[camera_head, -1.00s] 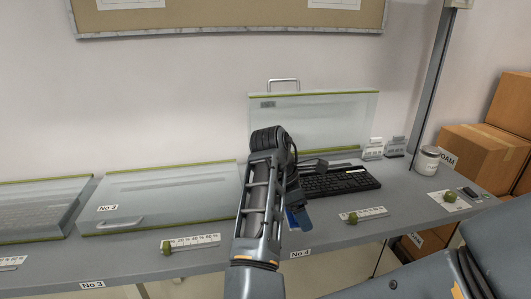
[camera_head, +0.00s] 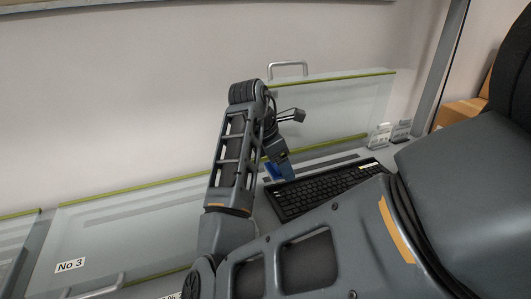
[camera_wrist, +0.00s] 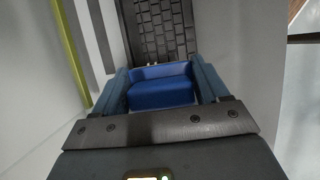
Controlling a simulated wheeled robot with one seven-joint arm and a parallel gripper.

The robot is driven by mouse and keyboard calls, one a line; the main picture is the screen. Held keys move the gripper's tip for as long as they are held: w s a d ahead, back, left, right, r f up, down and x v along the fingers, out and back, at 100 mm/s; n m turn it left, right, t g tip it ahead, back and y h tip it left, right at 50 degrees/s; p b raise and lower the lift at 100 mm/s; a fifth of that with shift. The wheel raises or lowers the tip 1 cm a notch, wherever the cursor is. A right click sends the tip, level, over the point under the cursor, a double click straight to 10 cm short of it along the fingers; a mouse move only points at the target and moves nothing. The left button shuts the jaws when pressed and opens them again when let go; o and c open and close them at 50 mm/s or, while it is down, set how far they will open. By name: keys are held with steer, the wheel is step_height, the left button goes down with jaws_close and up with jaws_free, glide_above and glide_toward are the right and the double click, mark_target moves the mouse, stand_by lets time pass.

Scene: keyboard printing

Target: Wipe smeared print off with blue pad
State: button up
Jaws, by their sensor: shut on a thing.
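The blue pad (camera_wrist: 162,92) is held between the two fingers of my gripper (camera_wrist: 163,82) in the wrist view. In the head view the blue pad (camera_head: 273,171) shows partly below my gripper (camera_head: 280,165), by the left end of the keyboard. The black keyboard (camera_head: 325,190) lies on the bench, partly hidden by my arm. It also shows just past the pad in the wrist view (camera_wrist: 160,30). I cannot tell whether the pad touches it. No smeared print can be made out.
A clear raised cover (camera_head: 330,110) with a metal handle stands behind the keyboard. Another clear cover labelled No 3 (camera_head: 130,235) lies to the left. Small label stands (camera_head: 380,136) are at the back right. A cardboard box (camera_head: 460,113) is beyond them.

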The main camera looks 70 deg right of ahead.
steer(key=shift+w+d+f, duration=0.15)
steer(key=shift+w+f, duration=0.05)
steer(key=shift+f, duration=0.05)
step_height(320, 180, down, 5)
steer(key=b, duration=0.4)
steer(key=shift+r+b, duration=0.2)
steer(key=shift+b, duration=0.1)
steer(key=shift+r, duration=0.1)
